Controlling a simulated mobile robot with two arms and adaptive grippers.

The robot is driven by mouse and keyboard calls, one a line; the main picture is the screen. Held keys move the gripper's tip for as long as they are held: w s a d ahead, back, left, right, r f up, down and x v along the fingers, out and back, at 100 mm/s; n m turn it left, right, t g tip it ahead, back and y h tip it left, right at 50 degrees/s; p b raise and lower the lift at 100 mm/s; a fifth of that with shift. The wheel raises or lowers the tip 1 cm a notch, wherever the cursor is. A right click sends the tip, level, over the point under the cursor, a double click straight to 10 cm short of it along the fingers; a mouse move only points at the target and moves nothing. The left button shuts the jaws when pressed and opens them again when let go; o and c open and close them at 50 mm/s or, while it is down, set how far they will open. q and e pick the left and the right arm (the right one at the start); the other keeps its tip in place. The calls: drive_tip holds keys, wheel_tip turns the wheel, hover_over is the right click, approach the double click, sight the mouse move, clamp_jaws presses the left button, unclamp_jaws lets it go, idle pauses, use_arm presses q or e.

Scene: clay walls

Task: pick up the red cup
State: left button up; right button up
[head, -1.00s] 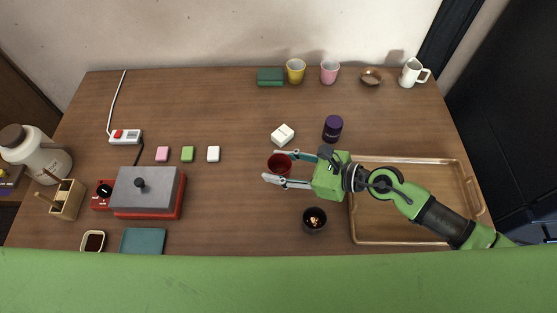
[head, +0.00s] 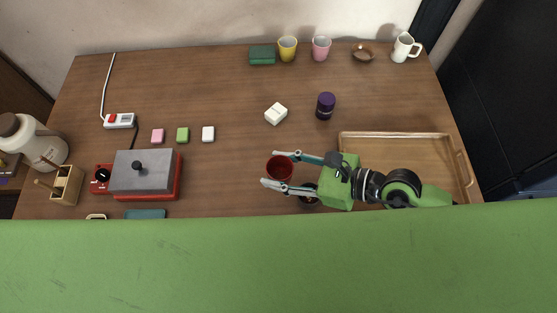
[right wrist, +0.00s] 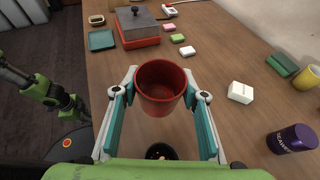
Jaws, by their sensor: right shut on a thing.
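The red cup (head: 280,168) is between the two fingers of my right gripper (head: 272,169), which is shut on it. In the right wrist view the red cup (right wrist: 160,92) is upright and looks empty, with a finger on each side. It appears to be raised above the wooden table. My left gripper is not seen; only green and dark links of my left arm show at the left of the right wrist view.
A dark bowl (head: 309,201) is partly hidden under the right gripper. A wooden tray (head: 395,135) lies to the right, beneath my arm. A purple jar (head: 326,106) and a white block (head: 276,114) stand beyond the cup. A red-and-grey grill (head: 145,175) sits at left.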

drive_tip(key=shift+s+r, duration=0.15)
drive_tip(key=shift+s, duration=0.2)
idle(0.5)
